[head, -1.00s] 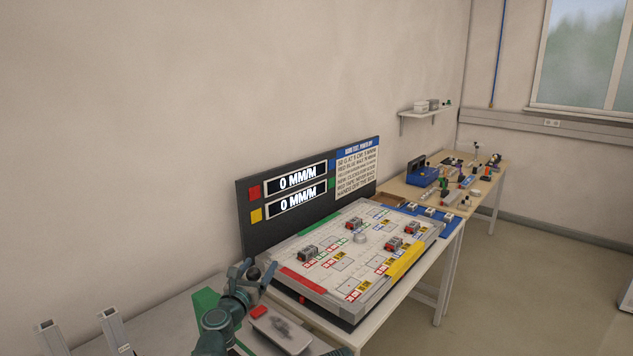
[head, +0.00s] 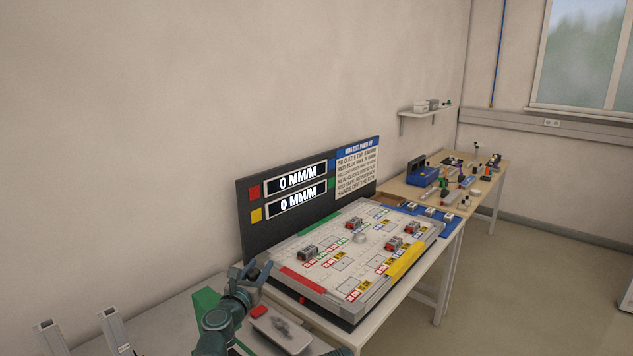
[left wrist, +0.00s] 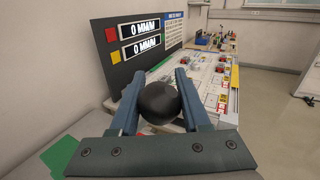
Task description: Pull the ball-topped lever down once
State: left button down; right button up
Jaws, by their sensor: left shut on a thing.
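The lever's black ball top (left wrist: 158,102) sits between the two fingers of my left gripper (left wrist: 156,92) in the left wrist view. The fingers are shut on the ball, one on each side. In the head view my left gripper (head: 252,271) is at the lower middle, just left of the board's near corner. There it mostly hides the ball, and the lever's shaft cannot be made out. My right gripper is not in view.
A dark panel (head: 246,229) with two displays reading 0 MM/M stands behind a white printed board (head: 322,283) bearing small blocks. A red block (head: 259,312) and a grey tray (head: 282,331) lie near my left arm. A cluttered wooden table (head: 398,188) stands farther back.

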pick_arm(q)
jog(key=shift+s+d+f+b, duration=0.6)
jog(key=shift+d+f+b, duration=0.1)
jog(key=shift+f+b, duration=0.1)
jog(key=shift+s+d+f+b, duration=0.6)
jog(key=shift+d+f+b, duration=0.1)
jog(key=shift+f, duration=0.1)
jog(key=shift+a, duration=0.1)
jog(key=shift+s+d+f+b, duration=0.3)
jog(key=shift+d+f+b, duration=0.05)
jog(key=shift+f+b, duration=0.35)
jog(key=shift+s+d+f+b, duration=0.25)
jog(key=shift+d+f+b, duration=0.05)
jog(key=shift+f+b, duration=0.35)
jog(key=shift+s+d+f+b, duration=0.3)
jog(key=shift+d+f+b, duration=0.05)
jog(key=shift+f+b, duration=0.35)
jog(key=f+b, duration=0.3)
jog(key=s+d+f+b, duration=0.1)
jog(key=shift+f+b, duration=0.25)
jog(key=shift+b, duration=0.05)
jog(key=shift+f, duration=0.1)
